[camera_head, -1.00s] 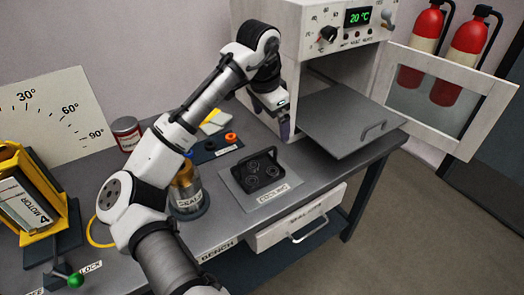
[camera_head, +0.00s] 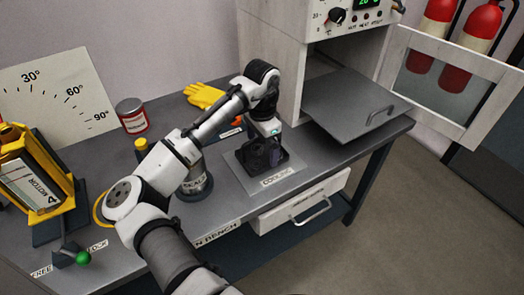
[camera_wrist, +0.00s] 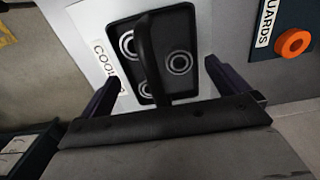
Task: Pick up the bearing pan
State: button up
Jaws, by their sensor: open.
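The bearing pan (camera_head: 246,164) is a dark tray with an arched black handle. It sits on the grey cooling plate (camera_head: 277,190) on the bench, partly hidden by my arm. In the wrist view the pan (camera_wrist: 181,38) shows several round bearings, and its handle (camera_wrist: 147,42) runs across the middle. My gripper (camera_wrist: 161,73) is open and empty over the pan, one dark purple finger to each side of the handle. In the head view my gripper (camera_head: 273,155) points down at the pan; whether it touches cannot be told.
An oven (camera_head: 270,48) with an open door (camera_head: 448,85) and a grey shelf (camera_head: 350,108) stands right of the pan. A yellow glove (camera_head: 203,95) and red tin (camera_head: 132,116) lie behind. An orange ring (camera_wrist: 292,43) sits beside the pan.

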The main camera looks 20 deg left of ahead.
jog(key=shift+f, duration=1.1)
jog(key=c, duration=0.9)
jog(key=shift+r, duration=0.15)
